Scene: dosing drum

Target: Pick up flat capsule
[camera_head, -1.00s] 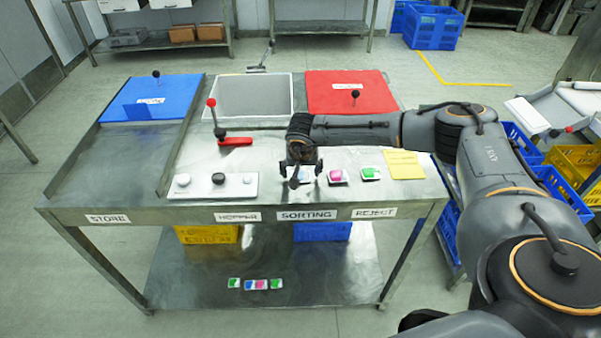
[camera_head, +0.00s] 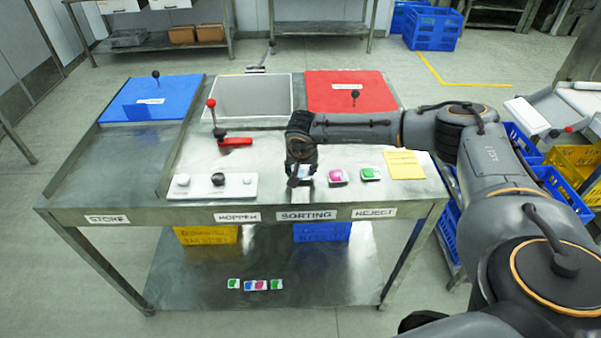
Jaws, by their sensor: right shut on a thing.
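My right gripper (camera_head: 301,181) is over the front of the table above the SORTING label. It is shut on a small pale blue-and-white piece (camera_head: 304,171), seemingly the flat capsule, mostly hidden by the fingers. I cannot tell whether the piece still touches the table. To its right lie a pink-and-white piece (camera_head: 337,176) and a green-and-white piece (camera_head: 370,174), both apart from the gripper. My left gripper is not in view.
A white plate (camera_head: 202,192) with three knobs lies left of the gripper. Behind are a red-handled lever (camera_head: 235,142), a grey hopper bin (camera_head: 250,118), a red panel (camera_head: 330,100) and a blue panel (camera_head: 172,92). A yellow note (camera_head: 404,165) lies at right.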

